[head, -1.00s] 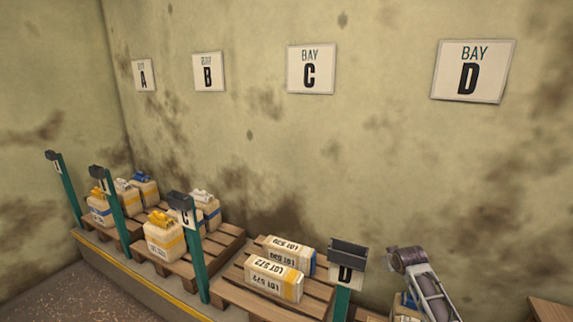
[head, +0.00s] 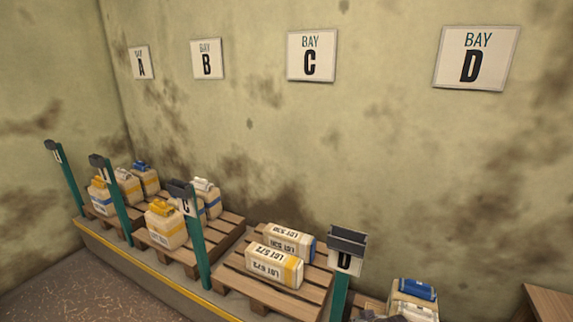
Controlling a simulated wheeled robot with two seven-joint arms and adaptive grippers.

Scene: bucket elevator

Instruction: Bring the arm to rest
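No gripper can be made out in the head view. A small dark grey shape shows at the bottom edge, in front of the sack at the lower right; I cannot tell whether it is part of my arm. That sack (head: 413,297) is pale with a blue top and stands beside the bay D post (head: 341,285), its lower part cut off by the frame. Two pale lot-marked sacks, the front one (head: 274,266) and the rear one (head: 290,241), lie on a wooden pallet (head: 258,290).
More sacks with blue, yellow or white tops (head: 165,226) stand on pallets at the left. Green posts (head: 201,250) line the yellow-edged platform (head: 150,273). A wooden surface (head: 548,300) is at the lower right. The wall with bay signs (head: 311,55) stands behind.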

